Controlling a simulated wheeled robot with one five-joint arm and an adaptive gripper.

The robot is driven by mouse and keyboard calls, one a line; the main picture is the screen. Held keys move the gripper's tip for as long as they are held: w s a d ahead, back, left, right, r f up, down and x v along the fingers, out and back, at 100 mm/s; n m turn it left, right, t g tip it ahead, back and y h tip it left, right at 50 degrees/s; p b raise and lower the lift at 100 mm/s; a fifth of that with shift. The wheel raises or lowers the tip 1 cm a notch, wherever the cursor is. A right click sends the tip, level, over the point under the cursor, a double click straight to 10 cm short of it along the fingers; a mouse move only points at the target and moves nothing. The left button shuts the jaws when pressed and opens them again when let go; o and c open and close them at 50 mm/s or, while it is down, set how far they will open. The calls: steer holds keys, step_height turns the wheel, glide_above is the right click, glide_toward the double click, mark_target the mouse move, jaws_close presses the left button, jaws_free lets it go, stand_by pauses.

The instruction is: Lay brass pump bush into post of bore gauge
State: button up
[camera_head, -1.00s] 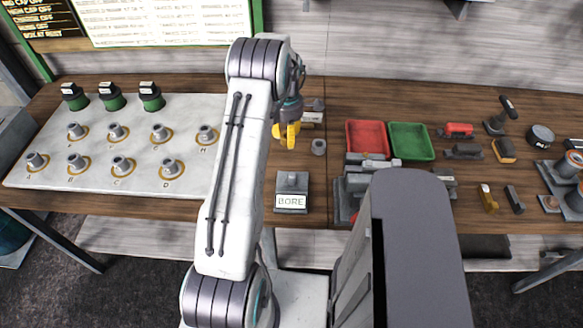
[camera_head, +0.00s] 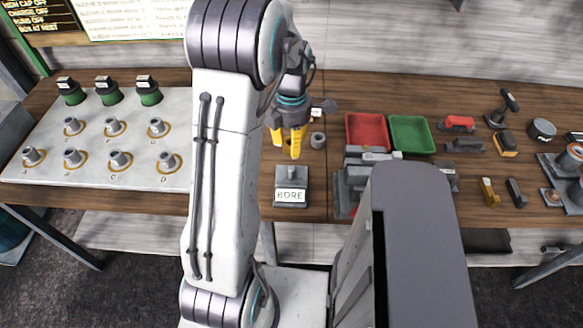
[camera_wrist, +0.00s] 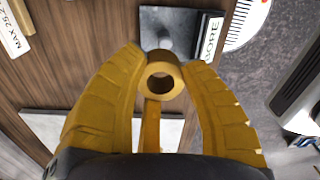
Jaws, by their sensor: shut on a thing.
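My gripper (camera_head: 286,144) has yellow fingers and hangs over the wooden bench, behind the bore gauge. In the wrist view my gripper (camera_wrist: 161,78) is shut on the brass pump bush (camera_wrist: 159,92), a short ring whose open hole faces the camera. The fingers hide the bush in the head view. The bore gauge (camera_head: 291,181) is a dark grey block with a white BORE label on its front. In the wrist view the gauge (camera_wrist: 152,22) lies just beyond the bush, its round post (camera_wrist: 178,45) partly hidden behind the bush. The bush looks apart from the gauge.
A grey ring-shaped part (camera_head: 317,140) stands on the bench right of my gripper. A red tray (camera_head: 366,131) and a green tray (camera_head: 411,134) are farther right. A pale board (camera_head: 70,179) with several metal bushes and green-based items lies left. Grey fixtures stand right of the gauge.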

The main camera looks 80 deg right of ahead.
mark_target(291, 168)
steer(key=shift+s+a+r, duration=0.1)
steer(key=shift+a+r, duration=0.15)
steer(key=shift+a, duration=0.1)
steer(key=shift+f, duration=0.15)
steer(key=shift+f+b, duration=2.55)
steer(key=shift+f, duration=0.15)
steer(key=shift+f, duration=0.2)
steer(key=shift+f+b, duration=1.15)
steer(key=shift+f+b, duration=0.4)
steer(key=shift+f, duration=0.05)
steer(key=shift+f+b, duration=0.6)
steer(key=shift+f, duration=0.15)
